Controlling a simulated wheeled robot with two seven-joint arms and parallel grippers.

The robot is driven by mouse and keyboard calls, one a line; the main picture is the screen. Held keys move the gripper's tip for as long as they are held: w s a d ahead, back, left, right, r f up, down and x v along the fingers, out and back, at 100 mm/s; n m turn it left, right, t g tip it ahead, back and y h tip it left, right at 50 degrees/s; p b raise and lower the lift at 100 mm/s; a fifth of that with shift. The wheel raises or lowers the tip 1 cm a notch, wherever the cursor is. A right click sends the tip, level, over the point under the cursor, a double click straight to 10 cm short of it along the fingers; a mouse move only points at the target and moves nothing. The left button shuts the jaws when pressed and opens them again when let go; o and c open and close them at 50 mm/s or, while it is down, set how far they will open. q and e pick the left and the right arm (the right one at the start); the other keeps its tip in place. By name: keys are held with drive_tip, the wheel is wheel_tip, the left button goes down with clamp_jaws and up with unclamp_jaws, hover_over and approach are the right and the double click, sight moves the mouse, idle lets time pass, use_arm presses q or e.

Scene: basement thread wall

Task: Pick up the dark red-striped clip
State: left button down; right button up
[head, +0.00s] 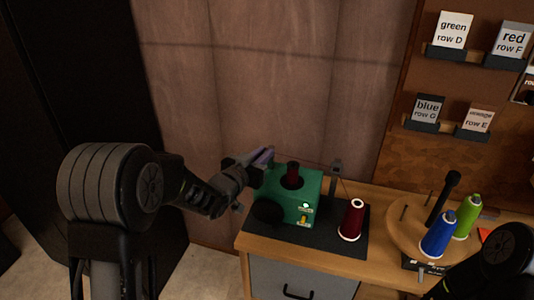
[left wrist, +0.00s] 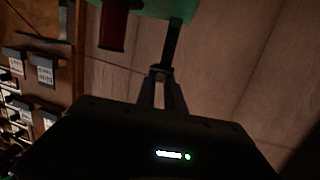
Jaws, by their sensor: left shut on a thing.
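My left gripper (head: 254,165) is at the left side of the green box, above the bench's left end. In the left wrist view its fingers (left wrist: 161,80) are closed on a narrow dark piece, which I take for the dark clip (left wrist: 172,43). The piece runs from the fingertips toward the green box; I cannot tell whether it touches the box. Its red stripes cannot be made out. In the head view the clip is not clear behind the gripper. My right arm shows at the lower right, but its gripper is out of view.
The green box (head: 309,187) with a dark red spool stands on a dark mat (head: 330,242). A dark red cone (head: 352,220) is beside it. Blue (head: 438,236) and green (head: 467,215) cones stand on a round wooden stand at right. Labelled shelves hang behind.

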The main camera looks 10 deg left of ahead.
idle(0.3)
use_arm(q)
wheel_tip(320, 180, up, 10)
drive_tip(key=b, duration=0.1)
idle(0.4)
idle(1.1)
